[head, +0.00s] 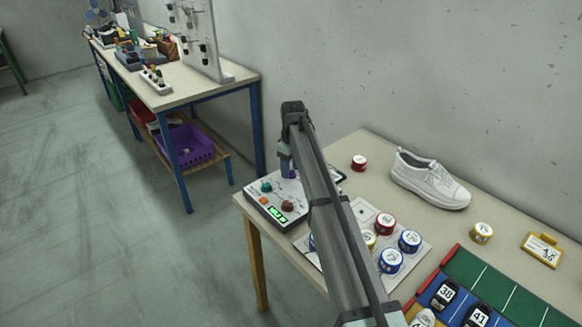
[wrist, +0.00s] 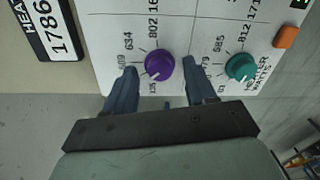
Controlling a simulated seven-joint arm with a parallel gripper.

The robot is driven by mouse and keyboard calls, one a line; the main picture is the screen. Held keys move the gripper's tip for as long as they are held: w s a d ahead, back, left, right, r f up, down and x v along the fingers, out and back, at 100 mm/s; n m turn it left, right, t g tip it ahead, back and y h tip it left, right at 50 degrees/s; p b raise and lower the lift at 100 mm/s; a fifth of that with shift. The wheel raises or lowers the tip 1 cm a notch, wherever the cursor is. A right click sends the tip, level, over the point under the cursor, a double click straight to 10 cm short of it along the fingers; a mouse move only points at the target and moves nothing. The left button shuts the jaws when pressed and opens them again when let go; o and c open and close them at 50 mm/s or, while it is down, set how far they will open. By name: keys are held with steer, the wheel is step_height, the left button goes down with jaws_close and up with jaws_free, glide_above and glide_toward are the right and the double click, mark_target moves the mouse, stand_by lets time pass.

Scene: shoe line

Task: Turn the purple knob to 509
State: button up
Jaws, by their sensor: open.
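The purple knob (wrist: 159,66) sits on a white panel (wrist: 105,20) with printed numbers around it. In the wrist view my gripper (wrist: 160,68) is open, with one finger on each side of the knob; I cannot tell whether they touch it. The knob's white mark points down and slightly left, toward a label partly readable as "35". A label that looks like 509 is at the knob's left, partly behind the left finger; 634 and 802 are above. In the head view a bit of purple (head: 289,171) shows under my gripper on the control panel (head: 262,207).
A teal knob (wrist: 241,66) sits close right of my right finger, with an orange button (wrist: 286,37) beyond. A display reading 1786 (wrist: 62,35) is at upper left. Tins, a white shoe (head: 430,181) and a coloured rack (head: 490,290) stand on the table.

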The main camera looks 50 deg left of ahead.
jaws_close()
stand_by(0.5)
steer(key=shift+m, duration=0.4)
steer(key=m, duration=0.3)
steer(key=shift+m, duration=2)
jaws_free()
